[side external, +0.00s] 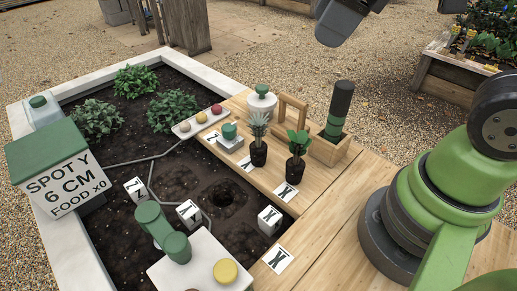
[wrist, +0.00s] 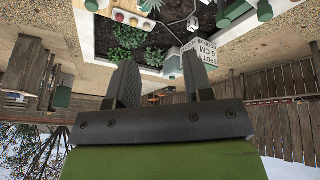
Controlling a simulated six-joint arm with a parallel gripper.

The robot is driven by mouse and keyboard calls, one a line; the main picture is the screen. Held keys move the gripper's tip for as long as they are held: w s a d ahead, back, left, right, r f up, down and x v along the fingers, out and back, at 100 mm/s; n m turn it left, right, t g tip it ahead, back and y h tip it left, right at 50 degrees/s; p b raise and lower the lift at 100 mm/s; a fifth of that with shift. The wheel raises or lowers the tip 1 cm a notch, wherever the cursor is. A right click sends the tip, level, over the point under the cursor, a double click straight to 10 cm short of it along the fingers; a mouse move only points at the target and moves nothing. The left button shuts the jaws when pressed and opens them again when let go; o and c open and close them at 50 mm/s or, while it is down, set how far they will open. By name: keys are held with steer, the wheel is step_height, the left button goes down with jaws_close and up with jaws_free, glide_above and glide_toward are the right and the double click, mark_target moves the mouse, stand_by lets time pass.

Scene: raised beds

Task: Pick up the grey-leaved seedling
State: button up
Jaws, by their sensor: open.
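The grey-leaved seedling (side external: 258,138) has spiky pale grey-green leaves and stands upright in a small black pot on the wooden ledge, near a card. A second seedling (side external: 297,155) with broad bright green leaves, also in a black pot, stands just right of it. My gripper (wrist: 160,58) is open and empty in the wrist view, its two dark fingers spread apart. In the side external view only dark parts of it show at the top edge, well above and away from the seedlings. I cannot make out the grey-leaved seedling in the wrist view.
A wooden caddy (side external: 329,150) with a dark green cylinder stands right of the seedlings. A white jar (side external: 262,103) and a tray of coloured balls (side external: 200,122) are behind them. The soil bed (side external: 175,180) holds several leafy plants, marked cubes and an open hole (side external: 222,196).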

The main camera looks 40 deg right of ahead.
steer(key=w+f+n+g, duration=0.2)
steer(key=w+f+n, duration=0.1)
steer(key=w+n, duration=0.3)
steer(key=n+g+h, duration=0.2)
steer(key=n+g, duration=0.1)
steer(key=n, duration=1.2)
glide_above(258, 127)
step_height(258, 127, down, 11)
steer(key=shift+r, duration=0.1)
steer(key=shift+n, duration=0.3)
step_height(258, 127, down, 4)
steer(key=shift+f, duration=0.25)
step_height(258, 127, down, 6)
steer(key=shift+r, duration=0.15)
steer(key=shift+c, duration=0.2)
steer(key=c, duration=0.8)
